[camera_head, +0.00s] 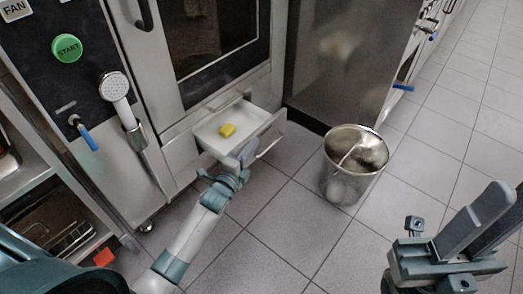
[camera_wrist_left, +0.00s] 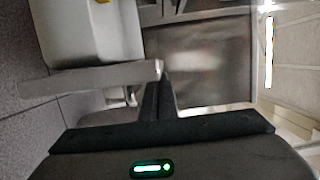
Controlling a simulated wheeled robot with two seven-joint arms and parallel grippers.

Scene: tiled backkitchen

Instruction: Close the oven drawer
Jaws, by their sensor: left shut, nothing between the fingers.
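The oven drawer (camera_head: 208,134) is pulled out below the oven door (camera_head: 205,45). It is a white tray with a metal front, and a yellow block (camera_head: 227,130) lies inside it. My left gripper (camera_head: 246,152) is shut and empty at the outer side of the drawer's front. In the left wrist view the shut fingers (camera_wrist_left: 160,95) are close to the end of the drawer front (camera_wrist_left: 90,78); I cannot tell if they touch it. My right gripper (camera_head: 490,222) is at the lower right, away from the drawer; its finger gap is unclear.
A metal bin (camera_head: 345,180) stands on the floor right of the drawer. A hand shower (camera_head: 116,88) and a green START button (camera_head: 67,48) are on the oven's left panel. A steel cabinet (camera_head: 345,60) stands behind the bin. The tiled floor in front is mostly clear.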

